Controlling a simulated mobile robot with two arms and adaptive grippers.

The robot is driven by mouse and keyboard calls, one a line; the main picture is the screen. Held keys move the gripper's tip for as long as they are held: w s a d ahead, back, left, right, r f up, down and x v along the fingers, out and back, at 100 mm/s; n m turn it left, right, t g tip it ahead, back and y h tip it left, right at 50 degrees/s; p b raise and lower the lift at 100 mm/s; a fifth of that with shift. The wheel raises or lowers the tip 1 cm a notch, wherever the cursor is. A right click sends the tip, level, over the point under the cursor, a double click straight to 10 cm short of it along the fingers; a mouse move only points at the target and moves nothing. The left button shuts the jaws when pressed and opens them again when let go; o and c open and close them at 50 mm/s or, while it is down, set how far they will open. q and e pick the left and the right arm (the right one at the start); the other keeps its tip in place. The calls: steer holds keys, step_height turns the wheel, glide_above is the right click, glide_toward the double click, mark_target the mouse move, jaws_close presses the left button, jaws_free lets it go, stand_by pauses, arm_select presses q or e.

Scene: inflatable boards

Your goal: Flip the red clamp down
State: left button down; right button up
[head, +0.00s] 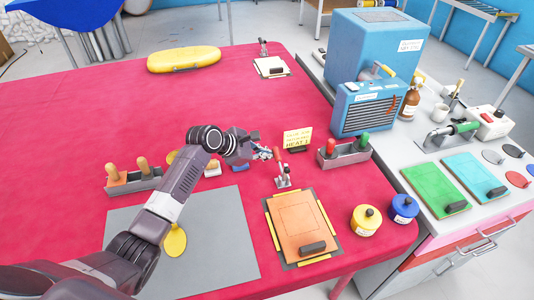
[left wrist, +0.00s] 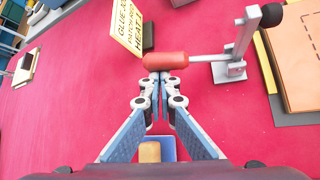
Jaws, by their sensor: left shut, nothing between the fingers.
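The red clamp (head: 278,156) stands on the red table, its red handle raised above a grey metal base (head: 284,183). In the left wrist view its red handle (left wrist: 166,61) lies across the picture just beyond my fingertips, joined to the metal bracket (left wrist: 232,66) at right. My left gripper (head: 268,154) is shut and empty, with its tips (left wrist: 160,80) close beside the handle; I cannot tell whether they touch it. My right gripper is not in view.
An orange board (head: 303,226) with a black block lies in front of the clamp. A yellow sign (head: 298,139) and a grey holder (head: 343,155) with red and green handles stand behind it. Yellow (head: 366,220) and blue (head: 404,208) jars are at right. A grey mat (head: 225,240) lies left.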

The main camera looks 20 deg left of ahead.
arm_select(q)
steer(key=shift+r, duration=0.15)
steer(key=shift+s+d+r+t+p, duration=0.15)
steer(key=shift+r+t+p, duration=0.2)
steer(key=shift+p, duration=0.45)
steer(key=r+t+p, duration=0.1)
steer(key=s+d+r+m+t+y+p, duration=0.1)
steer(key=p, duration=0.1)
steer(key=shift+s+r+m+p, duration=0.1)
steer(key=shift+m+p, duration=0.2)
steer(key=shift+s+d+r+m+t+y+p, duration=0.2)
steer(key=shift+s+r+m+t+y+p, duration=0.25)
steer(key=shift+t, duration=0.2)
steer(key=s+d+r+m+t+b, duration=0.1)
steer(key=s+d+m+t+b, duration=0.3)
steer(key=b, duration=0.8)
steer(key=shift+s+d+r+m+t, duration=0.3)
steer(key=shift+s+m+t, duration=1.2)
steer(key=shift+t, duration=0.6)
steer(key=shift+w+r+h, duration=0.1)
steer(key=shift+w+h, duration=0.05)
steer(key=shift+h, duration=0.1)
